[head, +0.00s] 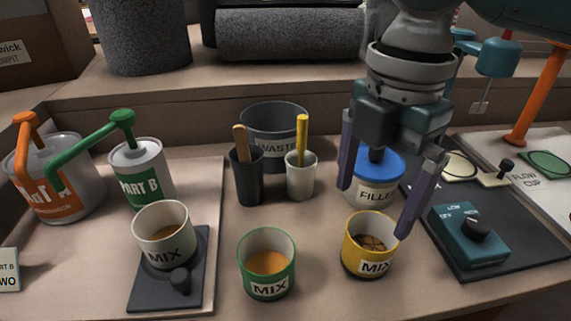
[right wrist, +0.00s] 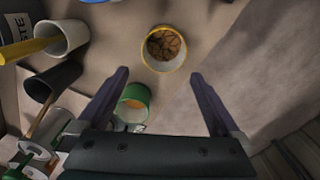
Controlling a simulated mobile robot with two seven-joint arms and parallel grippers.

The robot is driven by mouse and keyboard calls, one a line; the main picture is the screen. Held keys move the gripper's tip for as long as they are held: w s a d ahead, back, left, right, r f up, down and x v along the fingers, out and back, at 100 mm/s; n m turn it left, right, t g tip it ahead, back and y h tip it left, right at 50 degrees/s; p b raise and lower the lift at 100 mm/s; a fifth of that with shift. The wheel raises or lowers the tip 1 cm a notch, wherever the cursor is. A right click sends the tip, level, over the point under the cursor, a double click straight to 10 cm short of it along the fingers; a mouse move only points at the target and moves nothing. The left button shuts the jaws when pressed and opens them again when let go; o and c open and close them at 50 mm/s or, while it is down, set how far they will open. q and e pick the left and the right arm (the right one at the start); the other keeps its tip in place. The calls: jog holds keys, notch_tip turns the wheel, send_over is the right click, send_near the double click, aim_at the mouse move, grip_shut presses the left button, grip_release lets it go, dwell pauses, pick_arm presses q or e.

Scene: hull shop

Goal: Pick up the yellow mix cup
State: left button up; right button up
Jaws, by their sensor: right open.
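The yellow mix cup (head: 354,257) stands upright on the bench in the head view, with a white MIX label and brown, cracked-looking contents. My right gripper (head: 374,210) is open and empty. It points down above and slightly behind the cup, with one finger to the cup's upper left and the other by its right rim. In the right wrist view the yellow cup (right wrist: 163,48) lies ahead of the open fingertips (right wrist: 160,73), in line with the gap and apart from them. My left gripper is not in view.
A green MIX cup (head: 267,279) stands left of the yellow one. A white MIX cup (head: 163,247) sits on a dark scale (head: 142,291). A blue-lidded FILLER tub (head: 366,190) is just behind the yellow cup. A teal dial box (head: 468,240) is at right.

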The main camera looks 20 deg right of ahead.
aim_at(368, 242)
jog(key=f, duration=0.1)
jog(key=f+b, duration=0.1)
jog(key=f, duration=0.1)
jog(key=f+b, duration=0.1)
jog(key=shift+s+d+f, duration=0.1)
jog(key=shift+d+f, duration=0.15)
jog(key=shift+f, duration=0.1)
jog(key=f+b, duration=0.2)
jog(key=f, duration=0.3)
jog(key=shift+d+b, duration=0.4)
jog(key=shift+r, duration=0.1)
jog(key=c, duration=1.1)
